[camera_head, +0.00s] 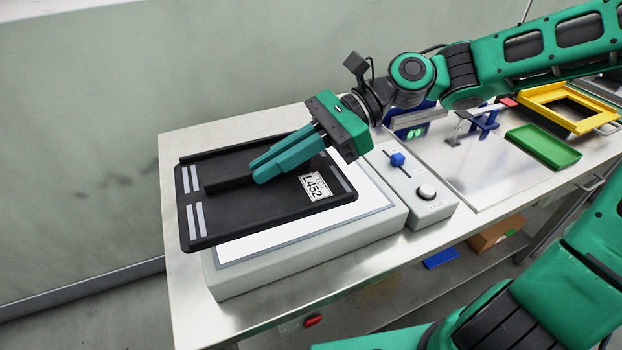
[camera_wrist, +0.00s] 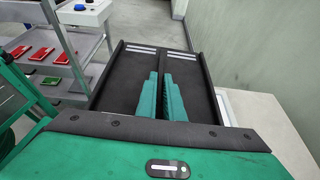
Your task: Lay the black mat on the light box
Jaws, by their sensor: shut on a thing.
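The black mat (camera_head: 238,224) has raised edges, grey stripes near its ends, a central ridge and a white label reading L452. In the head view it is over the light box (camera_head: 250,281), covering much of its white lit top and overhanging the left and back sides. It looks slightly raised and tilted; whether it touches the box is unclear. My gripper (camera_head: 262,173) is shut on the mat's central ridge, with the teal fingers on either side of it. The wrist view shows the mat (camera_wrist: 128,84) stretching away between and around my fingers (camera_wrist: 167,95).
A control unit with a blue knob (camera_head: 397,159) and a white button (camera_head: 426,191) adjoins the box's right side. A green tray (camera_head: 543,147) and a yellow frame (camera_head: 570,107) lie farther right. A wall (camera_head: 90,150) stands behind the bench. Bare bench top (camera_head: 187,300) shows at left.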

